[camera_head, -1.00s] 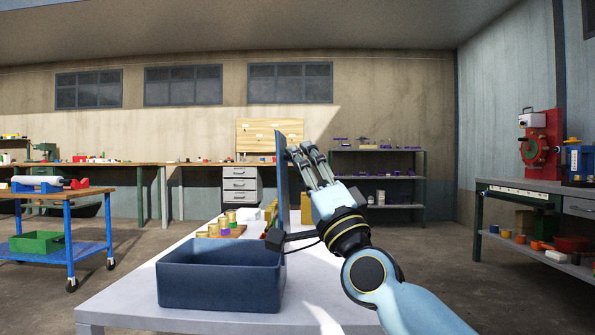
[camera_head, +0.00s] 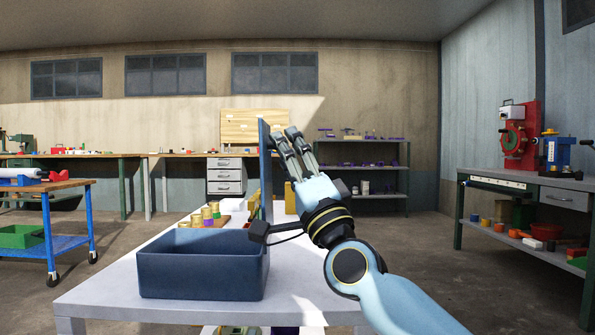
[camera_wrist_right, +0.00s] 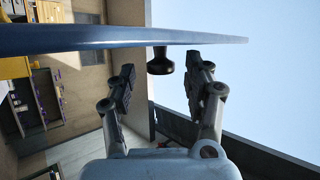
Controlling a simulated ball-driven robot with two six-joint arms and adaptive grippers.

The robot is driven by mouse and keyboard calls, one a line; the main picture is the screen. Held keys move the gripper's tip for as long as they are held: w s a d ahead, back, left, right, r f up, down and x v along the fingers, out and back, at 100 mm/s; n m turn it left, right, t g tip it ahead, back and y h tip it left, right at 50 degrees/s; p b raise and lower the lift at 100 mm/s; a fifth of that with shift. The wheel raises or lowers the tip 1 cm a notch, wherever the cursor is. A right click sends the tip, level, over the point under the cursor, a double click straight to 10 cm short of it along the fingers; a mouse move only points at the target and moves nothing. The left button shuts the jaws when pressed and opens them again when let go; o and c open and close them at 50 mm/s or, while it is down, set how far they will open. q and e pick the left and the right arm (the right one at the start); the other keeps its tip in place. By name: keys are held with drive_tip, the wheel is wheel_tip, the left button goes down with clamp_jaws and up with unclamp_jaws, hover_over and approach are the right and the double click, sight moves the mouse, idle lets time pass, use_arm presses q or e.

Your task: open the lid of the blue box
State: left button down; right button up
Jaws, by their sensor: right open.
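The blue box (camera_head: 200,268) stands on the light table with its open top facing up. Its lid (camera_head: 264,165) stands upright, seen nearly edge-on, at the box's right side. In the right wrist view the lid (camera_wrist_right: 110,38) is a blue band across the top, with a dark knob (camera_wrist_right: 160,62) on it. My right gripper (camera_head: 284,138) is just right of the lid, fingers pointing up. In the wrist view its fingers (camera_wrist_right: 160,84) are apart, with the knob just beyond the gap between them. They hold nothing. My left gripper is out of view.
The light table (camera_head: 110,305) has spools on a wooden board (camera_head: 210,222) behind the box. A blue cart (camera_head: 60,245) stands left, and a workbench (camera_head: 520,185) with a red machine stands right. Shelves (camera_head: 362,168) are at the back.

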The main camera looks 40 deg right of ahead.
drive_tip(key=v, duration=1.1)
drive_tip(key=shift+s, duration=0.25)
drive_tip(key=shift+f, duration=0.15)
